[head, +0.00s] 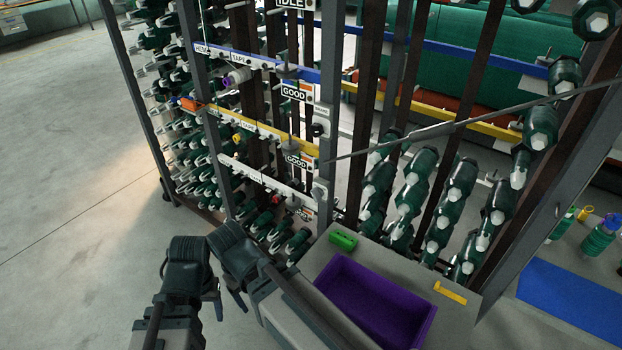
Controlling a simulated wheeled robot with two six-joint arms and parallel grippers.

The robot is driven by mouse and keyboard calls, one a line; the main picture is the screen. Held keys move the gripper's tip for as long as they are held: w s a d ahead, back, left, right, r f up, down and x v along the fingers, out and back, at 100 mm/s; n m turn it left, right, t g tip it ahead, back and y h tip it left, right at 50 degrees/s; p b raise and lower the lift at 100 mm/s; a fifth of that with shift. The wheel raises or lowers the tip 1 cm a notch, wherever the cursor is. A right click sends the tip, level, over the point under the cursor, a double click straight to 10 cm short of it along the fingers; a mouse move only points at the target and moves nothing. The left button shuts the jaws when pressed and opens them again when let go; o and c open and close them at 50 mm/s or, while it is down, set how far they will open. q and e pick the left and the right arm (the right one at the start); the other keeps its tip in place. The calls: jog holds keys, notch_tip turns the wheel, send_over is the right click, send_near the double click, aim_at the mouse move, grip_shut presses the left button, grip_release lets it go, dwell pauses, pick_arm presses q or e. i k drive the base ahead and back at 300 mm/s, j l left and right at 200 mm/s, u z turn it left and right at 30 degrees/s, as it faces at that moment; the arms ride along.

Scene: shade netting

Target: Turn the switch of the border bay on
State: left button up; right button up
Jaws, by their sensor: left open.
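The rack carries small white panels on its front post, beside the blue, yellow and white rails. A dark round knob (318,130) sits below the upper GOOD sign (294,93). Another knob-like part (319,193) sits on the post beside the white rail, below the lower GOOD sign (296,161). I cannot read which bay is the border bay, nor tell any switch's setting. My left gripper (231,306) is open and empty at the lower left, in front of and below the rack, apart from every panel. My right gripper does not show.
The rack holds many dark green spools (455,195). A grey bench (455,317) stands at its front right, with a purple tray (380,300), a green block (343,240) and a yellow piece (450,292). A blue mat (570,300) lies farther right. The concrete floor at left is clear.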

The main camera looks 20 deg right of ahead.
aim_at(317, 193)
jog(key=i+j+z, duration=0.4)
jog(key=j+z, duration=0.2)
jog(key=i+j+z, duration=0.25)
jog(key=j+z, duration=0.3)
jog(key=j, duration=0.15)
jog(key=i+j+z, duration=0.1)
jog(key=j+z, duration=0.2)
jog(key=j, duration=0.15)
